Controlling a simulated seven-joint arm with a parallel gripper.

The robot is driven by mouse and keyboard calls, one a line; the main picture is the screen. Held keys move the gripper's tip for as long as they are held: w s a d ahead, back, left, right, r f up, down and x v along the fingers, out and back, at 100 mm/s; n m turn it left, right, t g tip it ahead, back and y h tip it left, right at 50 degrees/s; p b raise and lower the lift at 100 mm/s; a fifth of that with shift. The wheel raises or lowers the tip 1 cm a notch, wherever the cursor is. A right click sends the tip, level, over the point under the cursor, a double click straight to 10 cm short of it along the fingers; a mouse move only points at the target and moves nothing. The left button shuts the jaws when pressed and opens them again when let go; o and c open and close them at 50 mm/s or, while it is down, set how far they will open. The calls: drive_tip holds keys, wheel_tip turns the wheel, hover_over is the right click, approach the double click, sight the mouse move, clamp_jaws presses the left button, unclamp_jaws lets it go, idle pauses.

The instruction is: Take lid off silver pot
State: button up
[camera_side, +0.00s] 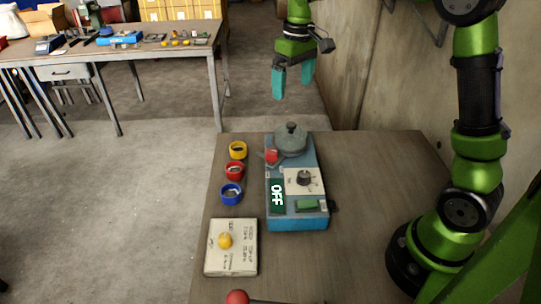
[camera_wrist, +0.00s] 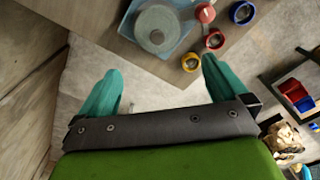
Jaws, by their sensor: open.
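The silver-grey pot (camera_side: 289,145) sits on the far end of a blue hot-plate unit (camera_side: 297,222), with its round lid (camera_side: 290,136) on and a dark knob (camera_side: 290,127) on top. In the wrist view the lid (camera_wrist: 156,24) shows from above at the top, its knob (camera_wrist: 157,37) near its lower edge. My gripper (camera_side: 293,87), with teal fingers, is open and empty. It hangs above the lid's height, around the table's far edge, apart from the pot. In the wrist view the open fingers (camera_wrist: 161,68) point toward the table edge and floor, with the lid beyond them.
Yellow (camera_side: 237,150), red (camera_side: 234,172) and blue (camera_side: 232,194) rings stand left of the unit. A red piece (camera_side: 271,156) is at the pot's left. A light box (camera_side: 231,248) with a yellow ball lies nearer. The wooden table (camera_side: 375,185) is clear right of the unit.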

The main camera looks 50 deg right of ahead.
wheel_tip(320, 180, up, 2)
drive_tip(key=w+n, duration=0.1)
approach(291, 124)
drive_tip(key=shift+n+g, duration=0.3)
drive_tip(key=shift+n, duration=0.1)
drive_tip(key=f, duration=0.6)
drive_tip(key=shift+w+f, duration=0.4)
drive_tip(key=shift+s+f, duration=0.2)
drive_tip(key=shift+f, duration=2.5)
drive_tip(key=shift+c, duration=0.3)
drive_tip(key=c, duration=0.7)
drive_tip(key=shift+r, duration=0.1)
